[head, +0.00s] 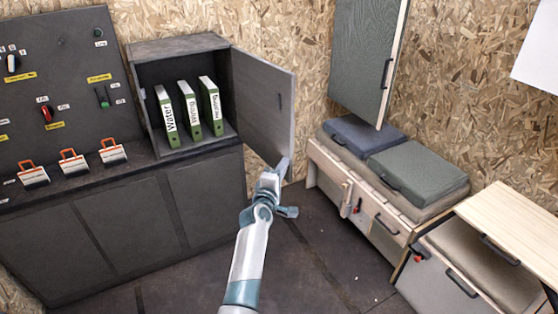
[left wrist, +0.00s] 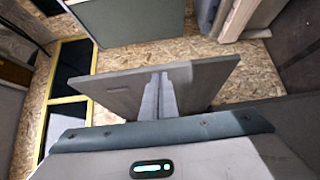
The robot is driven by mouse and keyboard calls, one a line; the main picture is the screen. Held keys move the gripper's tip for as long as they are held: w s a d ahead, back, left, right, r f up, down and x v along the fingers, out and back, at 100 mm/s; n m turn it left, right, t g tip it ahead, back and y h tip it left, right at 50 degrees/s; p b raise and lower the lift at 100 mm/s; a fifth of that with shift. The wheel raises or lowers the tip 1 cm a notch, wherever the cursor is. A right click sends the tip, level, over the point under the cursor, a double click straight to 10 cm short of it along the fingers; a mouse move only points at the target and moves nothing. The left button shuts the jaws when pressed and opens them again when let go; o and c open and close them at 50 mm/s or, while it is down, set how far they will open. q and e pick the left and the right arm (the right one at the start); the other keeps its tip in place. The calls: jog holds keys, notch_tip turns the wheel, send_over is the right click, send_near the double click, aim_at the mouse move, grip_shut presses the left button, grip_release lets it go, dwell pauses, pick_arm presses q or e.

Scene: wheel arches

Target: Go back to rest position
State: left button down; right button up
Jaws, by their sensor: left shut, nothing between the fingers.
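My left gripper (head: 283,167) is at the lower corner of the open grey cabinet door (head: 265,100), with its arm rising from the bottom of the head view. Its fingers are shut with nothing between them. In the left wrist view the closed fingers (left wrist: 158,98) overlap the grey door panel (left wrist: 112,94); I cannot tell whether they touch it. My right gripper is not in view.
The open cabinet (head: 180,47) holds green-and-white binders (head: 189,108) on a dark counter (head: 110,170). A control panel (head: 60,80) stands at left. Cushioned benches (head: 375,222) and a wooden-topped unit (head: 515,225) stand at right.

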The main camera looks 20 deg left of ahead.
pick_arm(q)
jog(key=shift+s+d, duration=0.3)
jog(key=shift+s, duration=0.1)
